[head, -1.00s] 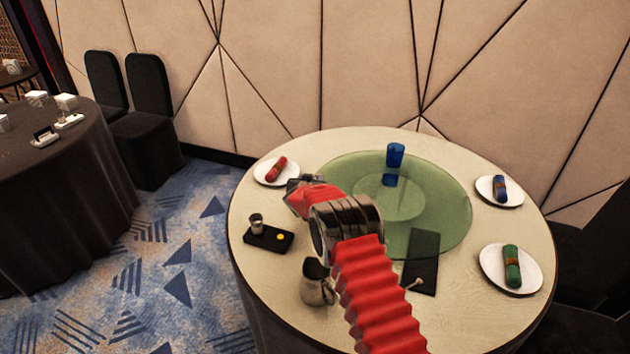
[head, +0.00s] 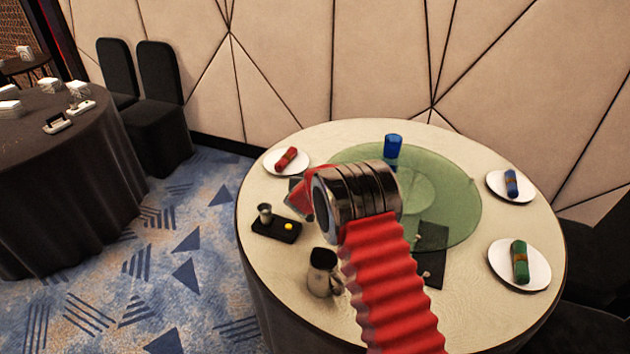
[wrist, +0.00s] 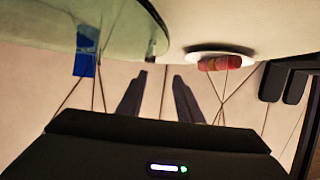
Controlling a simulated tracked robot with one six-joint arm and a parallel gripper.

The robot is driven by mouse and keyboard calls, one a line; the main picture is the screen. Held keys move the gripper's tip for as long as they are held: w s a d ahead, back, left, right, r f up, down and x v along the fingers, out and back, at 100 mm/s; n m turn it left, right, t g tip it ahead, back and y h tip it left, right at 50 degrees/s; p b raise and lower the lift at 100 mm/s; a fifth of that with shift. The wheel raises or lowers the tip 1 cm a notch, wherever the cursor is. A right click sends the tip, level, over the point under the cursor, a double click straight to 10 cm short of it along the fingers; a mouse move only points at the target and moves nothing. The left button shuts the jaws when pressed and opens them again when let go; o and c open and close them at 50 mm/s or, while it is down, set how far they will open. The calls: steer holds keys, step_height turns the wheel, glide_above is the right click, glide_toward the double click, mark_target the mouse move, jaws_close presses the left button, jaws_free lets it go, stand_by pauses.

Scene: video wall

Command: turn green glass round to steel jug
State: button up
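The green glass round (head: 455,215) lies on the pale round table, partly behind my arm. A blue glass (head: 393,147) stands on its far side; it also shows in the wrist view (wrist: 85,62). The steel jug (head: 321,274) stands on the table's near left. My gripper (wrist: 160,75) has its two fingers apart with nothing between them. A small peg (wrist: 150,50) on the round's rim (wrist: 140,20) shows just past the left fingertip; I cannot tell if they touch. In the head view my wrist mostly hides the gripper at the round's left side.
A black tray (head: 288,232) with a small steel cup (head: 265,211) lies left of the jug. Plates with red (head: 287,157), blue (head: 511,184) and green (head: 520,262) napkins ring the table.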

steer(key=shift+v, duration=2.8)
steer(key=shift+d, duration=0.1)
steer(key=s+d+r+n+g+y, duration=0.1)
steer(key=s+d+r+y, duration=0.15)
steer(key=s+r, duration=0.7)
steer(key=s+d+r+n+g+y, duration=0.15)
steer(key=s+d+r, duration=0.35)
steer(key=r, duration=0.7)
steer(key=s+d+g, duration=0.1)
steer(key=s+d, duration=0.3)
steer(key=s, duration=0.8)
steer(key=s+d+g+h, duration=0.1)
steer(key=s+d, duration=0.4)
steer(key=s, duration=0.7)
steer(key=s+d+g+h, duration=0.1)
steer(key=s+d+g, duration=0.2)
steer(key=s, duration=0.9)
steer(key=shift+s+d+m, duration=0.25)
steer(key=shift+d+m, duration=0.2)
steer(key=shift+d, duration=0.2)
steer(key=shift+s, duration=0.15)
